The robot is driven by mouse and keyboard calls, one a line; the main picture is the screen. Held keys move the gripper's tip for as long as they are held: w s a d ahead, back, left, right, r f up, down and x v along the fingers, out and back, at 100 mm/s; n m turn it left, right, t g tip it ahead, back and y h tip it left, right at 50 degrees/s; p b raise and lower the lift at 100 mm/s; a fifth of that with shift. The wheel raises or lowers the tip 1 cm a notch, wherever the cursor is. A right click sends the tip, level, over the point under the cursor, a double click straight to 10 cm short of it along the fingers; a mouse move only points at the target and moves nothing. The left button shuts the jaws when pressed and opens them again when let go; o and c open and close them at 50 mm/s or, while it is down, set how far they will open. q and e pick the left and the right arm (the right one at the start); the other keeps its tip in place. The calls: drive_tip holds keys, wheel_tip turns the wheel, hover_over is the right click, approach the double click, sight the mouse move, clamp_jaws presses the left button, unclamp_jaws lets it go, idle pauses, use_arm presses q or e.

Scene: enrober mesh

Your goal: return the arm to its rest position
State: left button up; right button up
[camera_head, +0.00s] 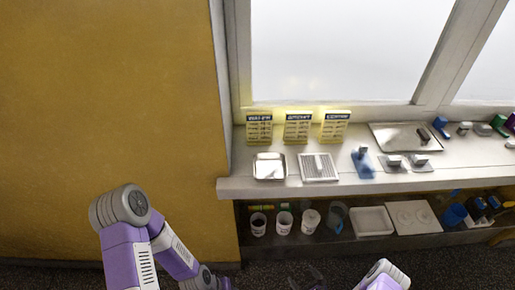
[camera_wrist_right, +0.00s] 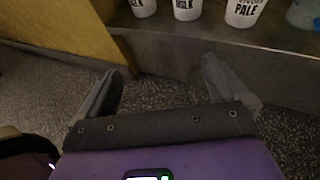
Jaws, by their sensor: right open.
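My right gripper (camera_wrist_right: 158,80) is open and empty in the right wrist view, its two dark fingers apart over the speckled floor. In the head view it is a dim dark shape (camera_head: 306,276) at the bottom edge, below and in front of the lower shelf. Part of my purple right arm (camera_head: 385,276) shows to its right. My purple and grey left arm (camera_head: 130,245) comes in at lower left and bends toward the bottom edge. My left gripper is not visible.
The counter (camera_head: 235,186) holds a small steel tray (camera_head: 269,166), a white ribbed tray (camera_head: 318,167), a large tray (camera_head: 390,130) and small blue and grey items. The lower shelf (camera_head: 275,250) holds labelled cups (camera_wrist_right: 187,8). A yellow wall (camera_head: 110,90) stands left. Floor before the shelf is clear.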

drive_tip(key=s+a+r+n+g+y+p, duration=0.1)
drive_tip(key=s+a+r+n+g+y, duration=0.4)
drive_tip(key=a, duration=0.4)
drive_tip(key=s+a+r+n+g+h+p, duration=0.2)
drive_tip(key=s+r+n+g, duration=0.65)
drive_tip(key=n+g, duration=0.2)
use_arm(q)
drive_tip(key=r, duration=0.1)
drive_tip(key=r+p, duration=0.1)
drive_tip(key=r, duration=0.1)
drive_tip(key=r+p, duration=0.1)
drive_tip(key=r, duration=0.1)
drive_tip(key=shift+w, duration=0.35)
use_arm(e)
wheel_tip(320, 180, up, 10)
drive_tip(key=w+d+n+t+h, duration=0.1)
drive_tip(key=w+n+t+h, duration=0.2)
drive_tip(key=n, duration=0.9)
drive_tip(key=shift+d+f+t+h, duration=0.15)
drive_tip(key=shift+d+t+h, duration=0.2)
drive_tip(key=shift+t+h, duration=0.5)
